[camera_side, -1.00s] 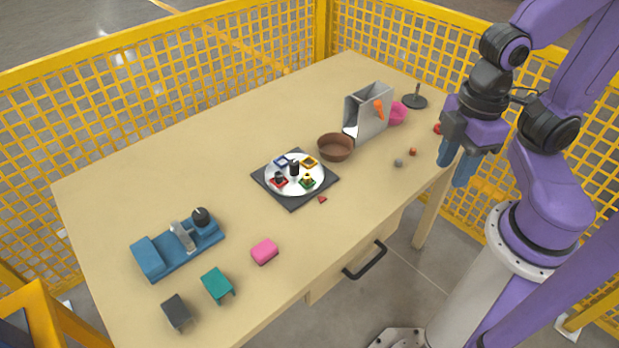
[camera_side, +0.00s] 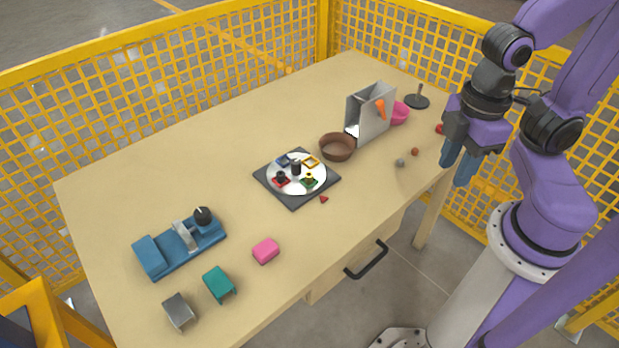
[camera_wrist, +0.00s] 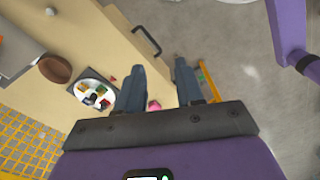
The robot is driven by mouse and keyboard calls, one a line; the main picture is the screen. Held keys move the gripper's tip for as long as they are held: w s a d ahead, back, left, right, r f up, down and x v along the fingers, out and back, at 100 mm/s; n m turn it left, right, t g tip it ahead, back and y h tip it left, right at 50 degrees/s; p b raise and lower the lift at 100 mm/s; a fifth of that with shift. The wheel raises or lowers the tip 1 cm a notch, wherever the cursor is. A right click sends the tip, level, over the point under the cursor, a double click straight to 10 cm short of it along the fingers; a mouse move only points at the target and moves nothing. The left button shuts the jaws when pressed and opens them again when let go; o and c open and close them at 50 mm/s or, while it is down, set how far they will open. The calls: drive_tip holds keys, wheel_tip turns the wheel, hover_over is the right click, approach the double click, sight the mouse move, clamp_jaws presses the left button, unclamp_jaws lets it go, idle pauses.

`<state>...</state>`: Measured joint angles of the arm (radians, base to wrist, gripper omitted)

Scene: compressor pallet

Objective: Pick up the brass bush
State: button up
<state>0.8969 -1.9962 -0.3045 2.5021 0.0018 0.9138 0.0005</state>
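A small yellow, brass-coloured piece (camera_side: 309,176), which looks like the brass bush, sits on the green square of the round white plate (camera_side: 296,189). The plate lies on a dark square base (camera_side: 294,203) near the middle of the table. A black post (camera_side: 296,167) stands at the plate's centre, and a small dark piece (camera_side: 281,177) sits on the red square. The plate also shows small in the wrist view (camera_wrist: 101,81). My gripper (camera_side: 456,170) hangs by the table's right edge, well away from the plate. In the wrist view its blue fingers (camera_wrist: 159,68) are apart and empty.
A brown bowl (camera_side: 337,147) and a grey hopper (camera_side: 372,115) stand behind and right of the plate. A blue fixture (camera_side: 180,245), a pink block (camera_side: 266,250), a teal block (camera_side: 219,284) and a grey block (camera_side: 179,311) are at front left. Small balls (camera_side: 400,163) lie right.

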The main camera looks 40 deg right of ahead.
drive_tip(key=w+a+f+t+y, duration=0.1)
drive_tip(key=w+f+t+y, duration=0.15)
drive_tip(key=w, duration=1.15)
drive_tip(key=w+a+f+t+y, duration=0.1)
drive_tip(key=w+f+t, duration=0.25)
drive_tip(key=w, duration=1.05)
drive_tip(key=n+g+y, duration=0.3)
drive_tip(key=y, duration=0.6)
approach(310, 174)
drive_tip(key=x, duration=0.3)
drive_tip(key=shift+a+r, duration=0.2)
drive_tip(key=shift+a, duration=0.1)
drive_tip(key=shift+f+x, duration=0.25)
drive_tip(key=shift+x, duration=2.45)
drive_tip(key=shift+w+d, duration=0.1)
drive_tip(key=shift+d, duration=0.05)
